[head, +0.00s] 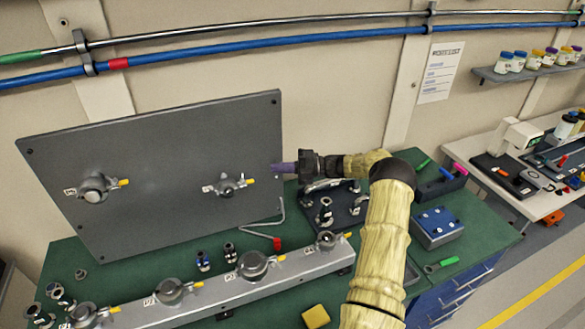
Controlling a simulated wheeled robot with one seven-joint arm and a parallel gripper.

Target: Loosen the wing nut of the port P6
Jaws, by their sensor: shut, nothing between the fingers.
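A grey upright panel (160,140) carries two clamped ports. The left port (98,187) has a round metal body and a yellow-tipped part (123,183) on its right side. The right port (227,187) is smaller and also has a yellow-tipped part (250,181). Each has a small label to its left, too small to read surely, so I cannot tell which is P6. My gripper (276,168) is shut and empty, its purple fingers pointing left near the panel's right edge. It is to the right of the right port, apart from its yellow tip.
A metal rail (210,297) with several more clamped ports runs along the green bench (275,308). A hex key with a red end (276,243), a dark fixture (340,205), a blue box (437,228) and a yellow block (316,316) lie around. Pipes (250,31) cross the wall above.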

